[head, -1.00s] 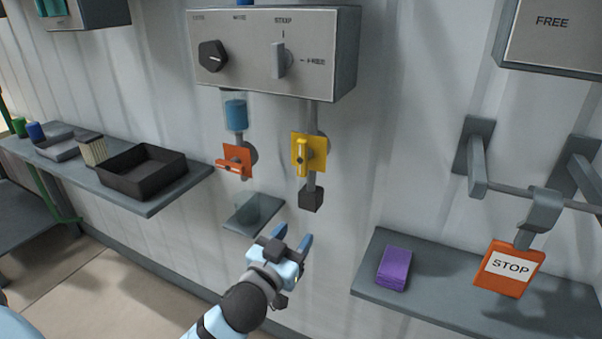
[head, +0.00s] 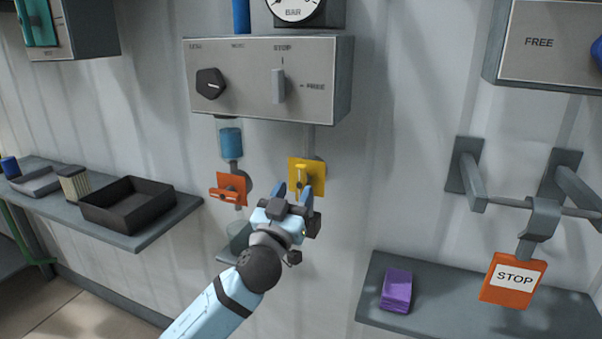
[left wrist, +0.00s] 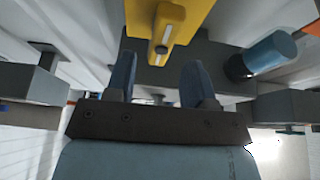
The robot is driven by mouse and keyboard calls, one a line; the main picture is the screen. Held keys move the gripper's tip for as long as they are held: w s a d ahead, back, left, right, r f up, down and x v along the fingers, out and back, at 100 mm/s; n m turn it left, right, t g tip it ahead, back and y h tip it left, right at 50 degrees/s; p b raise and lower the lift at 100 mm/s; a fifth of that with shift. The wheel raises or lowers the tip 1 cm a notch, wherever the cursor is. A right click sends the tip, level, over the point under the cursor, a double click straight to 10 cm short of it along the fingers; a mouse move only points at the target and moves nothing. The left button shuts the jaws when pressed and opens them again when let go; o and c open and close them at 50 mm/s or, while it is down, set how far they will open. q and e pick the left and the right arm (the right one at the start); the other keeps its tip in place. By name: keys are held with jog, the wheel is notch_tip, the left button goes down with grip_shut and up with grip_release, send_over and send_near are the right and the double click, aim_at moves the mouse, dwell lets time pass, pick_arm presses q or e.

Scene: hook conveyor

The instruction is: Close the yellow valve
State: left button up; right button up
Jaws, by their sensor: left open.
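The yellow valve (head: 307,172) is on a pipe below the grey control box, with a yellow plate and a yellow handle that stands upright along the pipe. My left gripper (head: 293,194) is open and empty, just below and in front of the valve, its blue fingers pointing up at it. In the left wrist view, the yellow valve (left wrist: 168,30) is above and beyond the two spread fingers (left wrist: 158,82), apart from them. The lower end of the handle is partly hidden by the gripper in the head view. My right gripper is not in view.
An orange valve (head: 230,188) with a crosswise handle sits close left, under a blue-filled tube (head: 231,142). The control box (head: 268,80) is above. A shelf (head: 385,326) with purple blocks (head: 396,290) and a hanging STOP sign (head: 513,280) are right. A black tray (head: 128,204) is left.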

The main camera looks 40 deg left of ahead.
aim_at(299, 181)
pick_arm(q)
jog(key=shift+p+x, duration=0.3)
jog(key=shift+x, duration=2.05)
grip_shut()
